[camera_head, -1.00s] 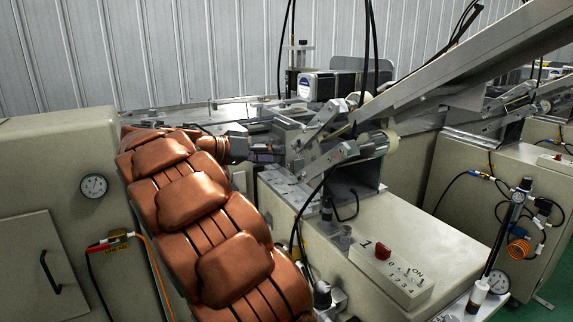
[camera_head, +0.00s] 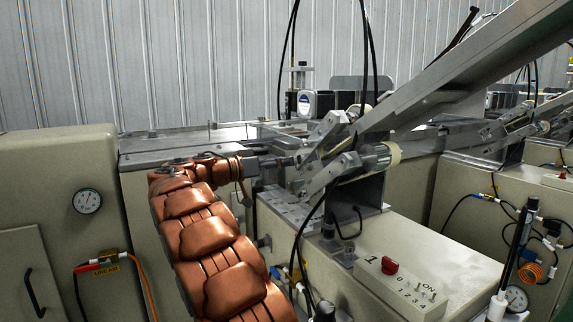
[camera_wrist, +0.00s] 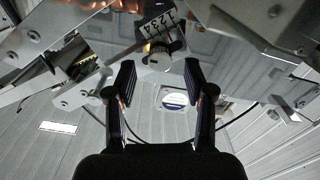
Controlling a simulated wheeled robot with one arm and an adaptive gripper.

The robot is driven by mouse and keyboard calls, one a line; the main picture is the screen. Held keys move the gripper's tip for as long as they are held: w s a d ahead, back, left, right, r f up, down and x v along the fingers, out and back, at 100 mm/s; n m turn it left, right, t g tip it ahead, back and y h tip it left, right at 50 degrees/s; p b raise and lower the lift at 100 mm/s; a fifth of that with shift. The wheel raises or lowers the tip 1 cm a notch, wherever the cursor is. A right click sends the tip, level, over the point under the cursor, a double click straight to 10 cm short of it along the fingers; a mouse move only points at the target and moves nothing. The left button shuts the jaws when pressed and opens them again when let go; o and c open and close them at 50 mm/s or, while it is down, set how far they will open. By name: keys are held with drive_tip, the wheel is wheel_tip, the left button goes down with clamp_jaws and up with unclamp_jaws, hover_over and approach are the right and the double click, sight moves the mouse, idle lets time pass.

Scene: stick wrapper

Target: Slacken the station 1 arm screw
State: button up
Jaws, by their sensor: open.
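The station 1 machine (camera_head: 395,255) stands at the centre right, with a metal arm bracket assembly (camera_head: 345,165) on top. My gripper (camera_head: 285,163) is at the left side of this assembly. In the wrist view, my gripper (camera_wrist: 160,80) is open and empty, with its two dark fingers apart. Just beyond the fingertips is a small dark round knob-like part (camera_wrist: 160,52) under a plate marked with numbers (camera_wrist: 158,22). I cannot tell for sure whether this part is the arm screw. In the head view the screw cannot be made out.
A long sloped metal chute (camera_head: 450,80) rises to the right above the assembly. A panel with a red switch (camera_head: 390,267) is on the machine's front top. Black cables hang near the assembly.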

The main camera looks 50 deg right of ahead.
drive_tip(key=shift+x, duration=0.95)
clamp_jaws()
